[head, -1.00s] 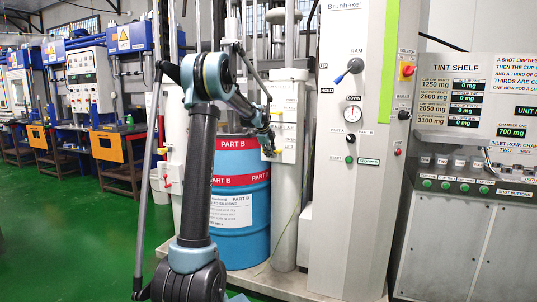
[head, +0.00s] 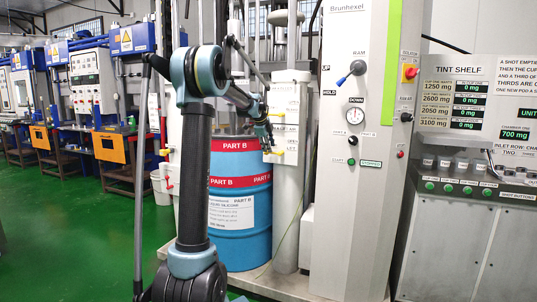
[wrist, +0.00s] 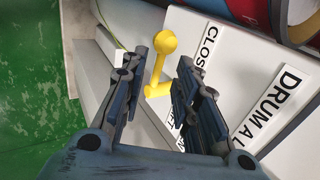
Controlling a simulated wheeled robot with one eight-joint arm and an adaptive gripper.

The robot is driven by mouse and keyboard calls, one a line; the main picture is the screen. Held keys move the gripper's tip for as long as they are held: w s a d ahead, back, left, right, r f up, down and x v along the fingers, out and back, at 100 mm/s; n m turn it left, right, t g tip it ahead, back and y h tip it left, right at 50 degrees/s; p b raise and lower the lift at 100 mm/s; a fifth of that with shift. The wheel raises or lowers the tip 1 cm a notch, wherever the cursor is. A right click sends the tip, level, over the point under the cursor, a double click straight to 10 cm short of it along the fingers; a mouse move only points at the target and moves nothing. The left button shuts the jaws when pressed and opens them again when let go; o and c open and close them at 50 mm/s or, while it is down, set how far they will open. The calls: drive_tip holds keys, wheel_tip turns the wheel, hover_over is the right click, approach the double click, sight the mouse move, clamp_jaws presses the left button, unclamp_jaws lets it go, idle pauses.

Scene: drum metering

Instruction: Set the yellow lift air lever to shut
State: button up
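A yellow lever with a round knob (wrist: 165,43) stands out from a white panel (wrist: 215,85) in the wrist view. My gripper (wrist: 163,62) is open, with one finger on each side of the lever; I see no clear contact. A label reading "CLOSED", partly cut off, lies beside the lever, and another begins "DRUM A L". The lever's base is partly hidden near the fingers. In the head view my gripper (head: 268,146) is at the white post beside the blue drum, where small yellow levers (head: 277,151) show; its fingers are too small there to read.
The blue Part B drum (head: 240,215) stands behind my arm, left of the white post (head: 288,190). The tall Brunhexel cabinet (head: 350,200) and the tint shelf (head: 465,135) stand to the right. Green floor (head: 80,235) is open at the left.

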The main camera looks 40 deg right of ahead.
drive_tip(key=shift+v, duration=2.75)
drive_tip(key=shift+w+a, duration=0.1)
